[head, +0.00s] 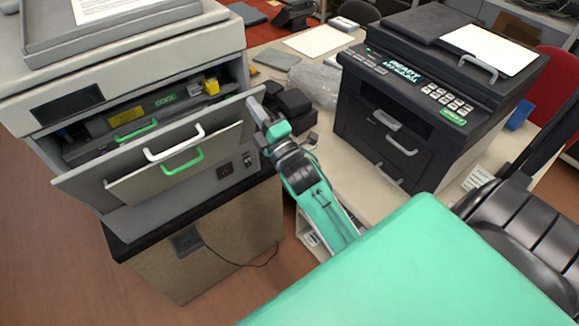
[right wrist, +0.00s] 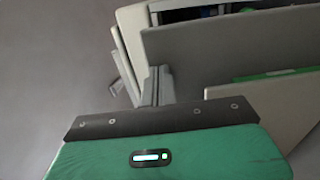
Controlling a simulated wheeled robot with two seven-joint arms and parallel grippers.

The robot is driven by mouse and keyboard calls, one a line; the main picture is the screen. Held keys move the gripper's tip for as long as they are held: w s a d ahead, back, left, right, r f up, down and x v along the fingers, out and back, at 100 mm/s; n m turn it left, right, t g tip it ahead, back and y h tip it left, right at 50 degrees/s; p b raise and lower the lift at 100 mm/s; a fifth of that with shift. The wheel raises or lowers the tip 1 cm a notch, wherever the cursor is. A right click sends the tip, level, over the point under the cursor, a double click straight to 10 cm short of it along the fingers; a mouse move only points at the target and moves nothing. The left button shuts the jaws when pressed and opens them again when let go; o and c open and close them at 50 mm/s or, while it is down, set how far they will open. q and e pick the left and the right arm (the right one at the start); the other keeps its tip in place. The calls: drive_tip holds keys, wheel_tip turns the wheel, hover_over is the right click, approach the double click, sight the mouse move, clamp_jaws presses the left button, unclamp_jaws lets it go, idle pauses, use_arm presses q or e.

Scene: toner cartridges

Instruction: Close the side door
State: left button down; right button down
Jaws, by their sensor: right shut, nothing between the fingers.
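A large grey printer (head: 150,58) stands at the left in the head view. Its upper door (head: 85,178), a wide grey panel with a white handle (head: 174,143), hangs open and tilted outward. A smaller panel (head: 128,190) with a green handle (head: 182,162) stands out in front of it. Which panel is the side door I cannot tell. My right gripper (head: 256,108) is shut and empty at the right end of the wide panel. In the right wrist view my gripper (right wrist: 158,80) is close beside panel edges (right wrist: 200,45); contact is unclear. My left gripper is out of view.
Inside the printer's opening lies a dark toner cartridge (head: 145,118) with a green handle and a yellow part. A black printer (head: 420,100) stands on the table at the right. Dark boxes (head: 292,104) sit close behind my right gripper. A black chair (head: 520,225) is at the right.

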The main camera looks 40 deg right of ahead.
drive_tip(key=w+r+p, duration=0.1)
drive_tip(key=w+r+g+p, duration=0.1)
drive_tip(key=w+p, duration=0.1)
drive_tip(key=w+r+g+p, duration=0.1)
drive_tip(key=shift+w+p, duration=0.2)
drive_tip(key=shift+p, duration=0.15)
drive_tip(key=w+g+p, duration=0.1)
drive_tip(key=w+p, duration=0.2)
drive_tip(key=w, duration=0.3)
drive_tip(key=shift+w+a+r+p, duration=0.15)
drive_tip(key=shift+r+p, duration=0.2)
drive_tip(key=shift+r, duration=0.1)
drive_tip(key=shift+r, duration=0.2)
